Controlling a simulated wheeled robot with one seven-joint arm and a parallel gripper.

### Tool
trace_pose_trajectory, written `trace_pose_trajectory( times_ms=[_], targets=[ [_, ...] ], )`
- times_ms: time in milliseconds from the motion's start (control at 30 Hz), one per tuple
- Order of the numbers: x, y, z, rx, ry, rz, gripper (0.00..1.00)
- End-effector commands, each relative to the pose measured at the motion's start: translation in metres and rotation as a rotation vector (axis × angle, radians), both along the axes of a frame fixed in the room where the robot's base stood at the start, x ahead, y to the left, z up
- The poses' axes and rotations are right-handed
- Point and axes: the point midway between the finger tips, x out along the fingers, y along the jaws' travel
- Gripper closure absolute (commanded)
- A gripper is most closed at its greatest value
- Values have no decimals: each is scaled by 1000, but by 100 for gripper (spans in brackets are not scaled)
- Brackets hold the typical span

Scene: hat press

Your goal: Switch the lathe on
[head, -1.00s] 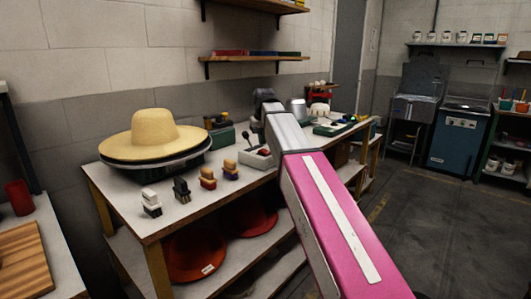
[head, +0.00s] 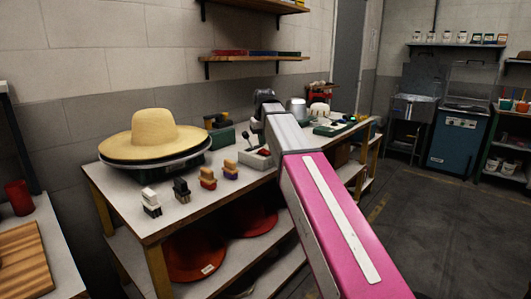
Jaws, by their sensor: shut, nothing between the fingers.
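A pale switch box (head: 257,161) sits on the workbench, with a dark lever (head: 246,136) tilted up at its left and a small red spot on top. The straw hat (head: 152,131) rests on a dark round base with a pale rim at the left of the bench. I cannot tell for certain which machine is the lathe. My pink and grey arm reaches over the bench. My gripper (head: 256,125) is small and dark at its far end, shut and empty, just above the switch box. Whether it touches the box or lever cannot be told.
Several small brushes or blocks (head: 208,179) stand along the bench's front edge. A green box (head: 222,138) stands behind the switch box. Orange hats (head: 190,256) lie on the lower shelf. A wooden board (head: 30,255) lies on the left table. The floor at right is clear.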

Motion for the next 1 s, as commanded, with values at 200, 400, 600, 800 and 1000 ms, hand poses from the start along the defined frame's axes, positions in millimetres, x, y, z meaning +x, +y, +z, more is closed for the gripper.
trace_pose_trajectory(
  times_ms=[200,400,600,800,1000],
  targets=[
    [0,0,-3,0,0,0,100],
    [0,0,-5,0,0,0,100],
    [0,0,-8,0,0,0,100],
    [0,0,-11,0,0,0,100],
    [0,0,-13,0,0,0,100]
  ],
)
